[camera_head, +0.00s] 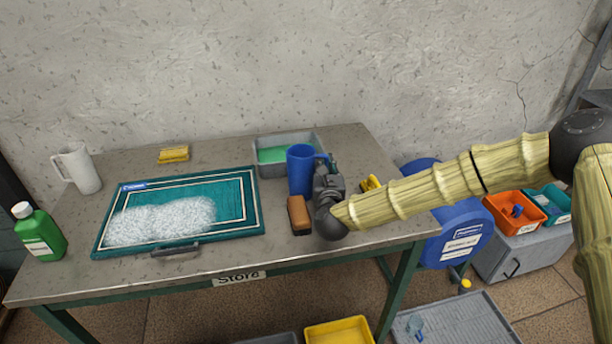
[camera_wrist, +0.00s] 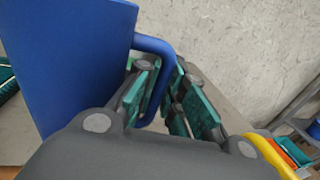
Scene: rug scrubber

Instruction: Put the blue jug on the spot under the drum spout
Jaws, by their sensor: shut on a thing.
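The blue jug (camera_head: 300,172) is upright at the right part of the table, in front of the grey basin. In the wrist view the jug (camera_wrist: 65,60) fills the left side, its handle (camera_wrist: 158,75) between my green-padded fingers. My gripper (camera_head: 326,172) is shut on this handle; it also shows in the wrist view (camera_wrist: 163,90). I cannot tell whether the jug's base touches the table. The blue drum (camera_head: 462,232) lies on a stand right of the table, with a yellow-tipped spout (camera_head: 465,284) low down. A grey floor tray (camera_head: 470,318) bears a pale blue round spot (camera_head: 415,328).
A brown brush block (camera_head: 299,215) is close in front of the jug. The grey basin (camera_head: 318,142) holds green liquid. A foamy teal rug (camera_head: 235,200), white jug (camera_head: 78,168), green bottle (camera_head: 40,236) and yellow sponge (camera_head: 173,154) are left. A yellow bin (camera_head: 340,332) stands on the floor.

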